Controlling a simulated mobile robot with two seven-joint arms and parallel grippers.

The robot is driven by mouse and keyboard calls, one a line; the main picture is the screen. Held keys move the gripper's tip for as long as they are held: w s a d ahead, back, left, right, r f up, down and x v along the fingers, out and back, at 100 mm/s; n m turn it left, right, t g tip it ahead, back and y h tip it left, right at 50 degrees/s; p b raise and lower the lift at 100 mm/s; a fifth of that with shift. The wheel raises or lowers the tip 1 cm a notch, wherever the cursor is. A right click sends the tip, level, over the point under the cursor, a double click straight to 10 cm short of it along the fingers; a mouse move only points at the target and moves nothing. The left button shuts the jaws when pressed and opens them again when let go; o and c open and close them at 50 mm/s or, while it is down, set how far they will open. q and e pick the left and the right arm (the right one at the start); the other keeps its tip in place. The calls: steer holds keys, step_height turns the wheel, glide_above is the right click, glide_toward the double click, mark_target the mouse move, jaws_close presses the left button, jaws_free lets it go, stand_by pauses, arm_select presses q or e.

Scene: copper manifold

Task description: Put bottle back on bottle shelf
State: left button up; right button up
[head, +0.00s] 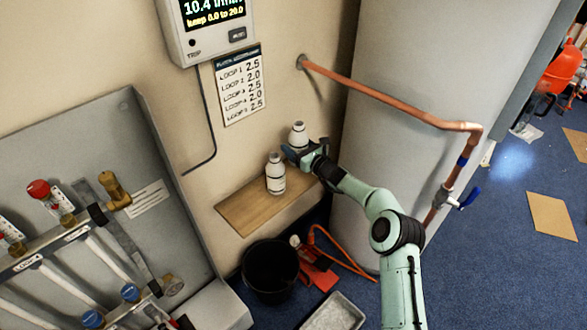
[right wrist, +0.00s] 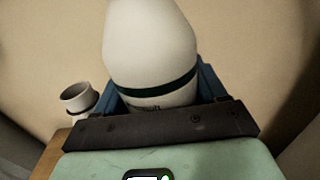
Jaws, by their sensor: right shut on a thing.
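Two white bottles with dark bands are at the wooden wall shelf (head: 245,208) in the head view. One bottle (head: 275,175) stands upright on the shelf. The other bottle (head: 298,136) is farther back and right, in my right gripper (head: 305,153), at the shelf's right end. In the right wrist view the held bottle (right wrist: 152,50) fills the middle, between the blue fingers of my right gripper (right wrist: 160,98). Its base is hidden, so I cannot tell whether it touches the shelf. The standing bottle (right wrist: 78,98) shows at the left there. My left gripper is not in view.
A large grey cylinder (head: 410,90) with a copper pipe (head: 385,92) stands right of the shelf. A black bucket (head: 270,270), red tool (head: 318,275) and grey tray (head: 335,312) are on the floor below. The manifold cabinet (head: 95,125) is at the left.

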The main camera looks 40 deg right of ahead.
step_height(320, 180, down, 5)
steer(key=shift+f+b, duration=0.1)
steer(key=shift+b, duration=0.35)
step_height(320, 180, down, 4)
steer(key=shift+r+b, duration=0.2)
steer(key=shift+b, duration=0.25)
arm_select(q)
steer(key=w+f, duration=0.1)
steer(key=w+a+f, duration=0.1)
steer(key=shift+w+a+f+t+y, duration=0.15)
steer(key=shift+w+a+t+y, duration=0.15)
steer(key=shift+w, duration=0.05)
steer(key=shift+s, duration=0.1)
arm_select(e)
steer(key=shift+f, duration=0.15)
steer(key=o, duration=0.9)
steer(key=shift+c, duration=0.2)
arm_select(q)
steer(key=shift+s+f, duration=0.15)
